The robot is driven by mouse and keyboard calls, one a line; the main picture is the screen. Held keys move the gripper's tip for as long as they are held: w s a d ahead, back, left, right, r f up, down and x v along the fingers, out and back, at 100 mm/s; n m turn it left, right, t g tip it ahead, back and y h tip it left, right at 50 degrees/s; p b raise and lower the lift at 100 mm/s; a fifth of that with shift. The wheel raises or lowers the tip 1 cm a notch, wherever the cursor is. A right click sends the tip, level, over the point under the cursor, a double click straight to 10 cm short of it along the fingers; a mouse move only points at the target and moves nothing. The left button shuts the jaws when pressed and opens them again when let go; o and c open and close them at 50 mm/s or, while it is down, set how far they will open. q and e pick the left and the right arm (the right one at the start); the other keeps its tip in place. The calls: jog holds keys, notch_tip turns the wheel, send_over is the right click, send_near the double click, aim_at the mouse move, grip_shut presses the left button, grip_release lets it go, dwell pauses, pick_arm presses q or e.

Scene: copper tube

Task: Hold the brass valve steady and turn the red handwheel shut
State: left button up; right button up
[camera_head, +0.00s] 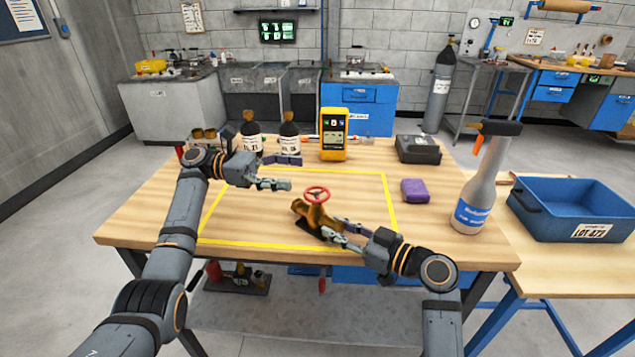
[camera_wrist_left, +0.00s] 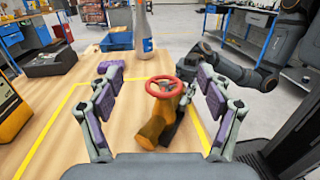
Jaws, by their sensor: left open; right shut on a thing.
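The brass valve (camera_head: 312,217) sits on the wooden table inside the yellow taped outline, with the red handwheel (camera_head: 317,194) on top. My right gripper (camera_head: 334,230) is shut on the valve's lower right part. My left gripper (camera_head: 286,173) is open and empty, to the upper left of the handwheel and apart from it. In the left wrist view the valve (camera_wrist_left: 155,125) and red handwheel (camera_wrist_left: 164,87) show between and beyond the open purple-padded fingers. The exact contact of my right fingers is partly hidden.
A yellow meter (camera_head: 334,135) and dark bottles (camera_head: 289,138) stand at the table's back. A purple block (camera_head: 415,190), a black box (camera_head: 418,149) and a spray bottle (camera_head: 478,190) are on the right. A blue bin (camera_head: 575,208) is on the side table. The outline's left part is clear.

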aim_at(317, 193)
pick_arm(q)
jog(key=a+f+t, duration=0.1)
jog(key=a, duration=0.1)
jog(key=s+a+f+n+t, duration=0.1)
jog(key=f, duration=0.1)
jog(key=s+a+f+n+t, duration=0.1)
jog(key=a, duration=0.1)
jog(key=shift+s+a+f+t, duration=0.15)
jog(key=shift+a+f+t, duration=0.2)
jog(key=shift+f+t, duration=0.05)
jog(key=d, duration=0.8)
jog(key=w+d, duration=0.1)
jog(key=d, duration=0.3)
jog(key=c, duration=1.2)
jog(key=m+g, duration=0.1)
jog(key=g, duration=0.1)
jog(key=m+g, duration=0.1)
jog(key=g, duration=0.2)
jog(key=shift+w+m+y, duration=0.1)
jog(key=shift+m+y, duration=0.2)
jog(key=shift+m, duration=0.1)
jog(key=shift+m+g+y, duration=0.3)
jog(key=shift+m+g, duration=0.5)
jog(key=shift+g, duration=0.4)
jog(key=o, duration=1.2)
jog(key=shift+r, duration=0.1)
